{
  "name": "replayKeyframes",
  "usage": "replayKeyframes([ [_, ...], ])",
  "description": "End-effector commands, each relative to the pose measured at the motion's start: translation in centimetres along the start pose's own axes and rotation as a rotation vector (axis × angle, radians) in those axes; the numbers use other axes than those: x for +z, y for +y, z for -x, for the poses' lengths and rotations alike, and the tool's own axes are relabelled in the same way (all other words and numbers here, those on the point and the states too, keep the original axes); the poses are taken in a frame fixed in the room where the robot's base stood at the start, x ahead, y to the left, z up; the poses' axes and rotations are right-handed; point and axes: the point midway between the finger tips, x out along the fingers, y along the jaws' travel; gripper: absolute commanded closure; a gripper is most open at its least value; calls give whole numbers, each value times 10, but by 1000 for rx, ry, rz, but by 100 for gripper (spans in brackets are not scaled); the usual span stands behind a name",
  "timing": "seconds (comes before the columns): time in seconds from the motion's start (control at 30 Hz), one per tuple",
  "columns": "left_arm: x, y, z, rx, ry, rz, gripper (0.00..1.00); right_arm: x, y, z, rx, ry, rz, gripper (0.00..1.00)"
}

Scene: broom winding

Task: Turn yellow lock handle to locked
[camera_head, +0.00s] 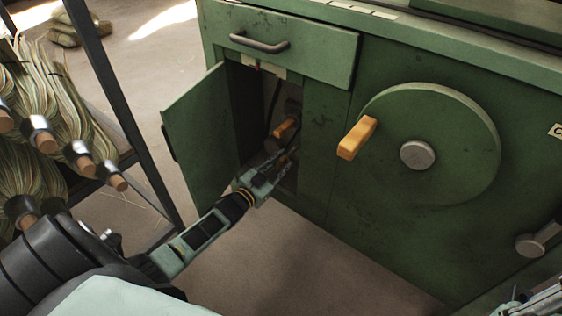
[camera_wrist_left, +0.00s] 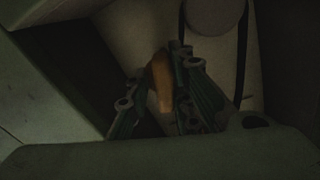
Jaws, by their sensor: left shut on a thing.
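The green machine has an open cabinet, and a yellow-orange handle (camera_head: 285,127) shows in its dark opening beside a dark round hub. My left gripper (camera_head: 277,166) reaches into the lower part of this opening, below that handle. In the left wrist view, the left gripper's fingers (camera_wrist_left: 163,100) are shut on an orange-brown handle (camera_wrist_left: 161,78), with one finger on each side of it. The picture is dark, and I cannot tell whether this is the same handle as the upper one.
A large green wheel (camera_head: 430,135) with an orange knob (camera_head: 357,138) is to the right. A drawer (camera_head: 280,45) sits above the opening. A rack with broom bundles (camera_head: 55,95) stands at left.

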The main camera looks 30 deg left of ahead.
Motion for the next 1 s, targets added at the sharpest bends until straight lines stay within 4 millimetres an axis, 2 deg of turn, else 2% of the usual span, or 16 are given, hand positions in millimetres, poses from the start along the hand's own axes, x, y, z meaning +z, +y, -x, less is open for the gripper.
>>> replayKeyframes([
  [0.03, -6, -12, -3, -16, 8, 25, 100, -1, 0, -3, 0, 0, 0, 100],
  [0.4, -4, -12, -2, -16, 6, 149, 100, -1, 0, -7, 0, 0, 0, 100],
  [0.87, -2, -12, -2, -17, 3, 163, 100, -1, 0, -7, 0, 0, 0, 100],
  [0.9, -2, -12, -2, -17, 3, 163, 78, -1, 0, -7, 0, 0, 0, 100],
  [1.0, -2, -11, -2, -16, 3, 162, 69, -1, 0, -7, 0, 0, 0, 100],
])
